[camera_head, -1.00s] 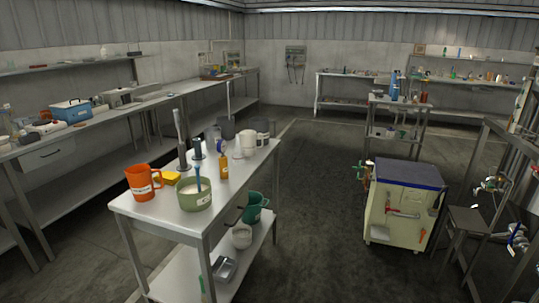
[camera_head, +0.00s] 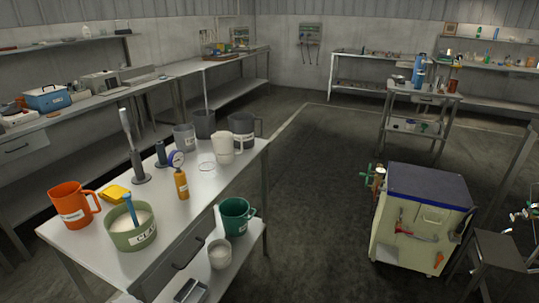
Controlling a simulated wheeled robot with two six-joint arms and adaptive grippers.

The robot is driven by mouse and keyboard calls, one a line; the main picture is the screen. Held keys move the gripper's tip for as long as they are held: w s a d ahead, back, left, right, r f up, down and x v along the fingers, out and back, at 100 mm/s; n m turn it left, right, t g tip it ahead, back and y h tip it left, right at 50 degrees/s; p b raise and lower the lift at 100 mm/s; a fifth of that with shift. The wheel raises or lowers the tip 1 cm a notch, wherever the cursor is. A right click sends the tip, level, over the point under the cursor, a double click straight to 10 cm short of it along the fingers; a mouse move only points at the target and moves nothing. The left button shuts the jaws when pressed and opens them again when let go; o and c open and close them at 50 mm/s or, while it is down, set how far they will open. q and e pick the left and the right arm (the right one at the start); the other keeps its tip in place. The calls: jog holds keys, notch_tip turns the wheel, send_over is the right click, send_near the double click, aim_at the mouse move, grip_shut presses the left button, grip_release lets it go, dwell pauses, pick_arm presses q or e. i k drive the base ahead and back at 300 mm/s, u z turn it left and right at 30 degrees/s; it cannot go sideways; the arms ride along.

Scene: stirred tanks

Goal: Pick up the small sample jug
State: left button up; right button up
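Several jugs show, and I cannot tell which is the small sample jug. An orange jug (camera_head: 69,204) with a white label stands at the near left of the steel table (camera_head: 205,225). A white jug (camera_head: 223,149), a dark grey jug (camera_head: 242,131) and a lighter grey vessel (camera_head: 184,138) stand at its far end. A green jug (camera_head: 236,217) and a small pale vessel (camera_head: 219,254) stand on the table's lower shelf. Neither gripper is in view.
A green pot (camera_head: 133,228) of white contents, an amber bottle (camera_head: 182,184) with a gauge and a yellow item (camera_head: 113,194) share the tabletop. A cream cabinet (camera_head: 422,222) stands at right. The floor (camera_head: 310,190) between them is clear.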

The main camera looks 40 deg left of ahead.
aim_at(207, 163)
jog(key=z, duration=0.15)
jog(key=i, duration=1.35)
jog(key=u, duration=0.55)
jog(key=i, duration=0.9)
jog(key=u, duration=0.75)
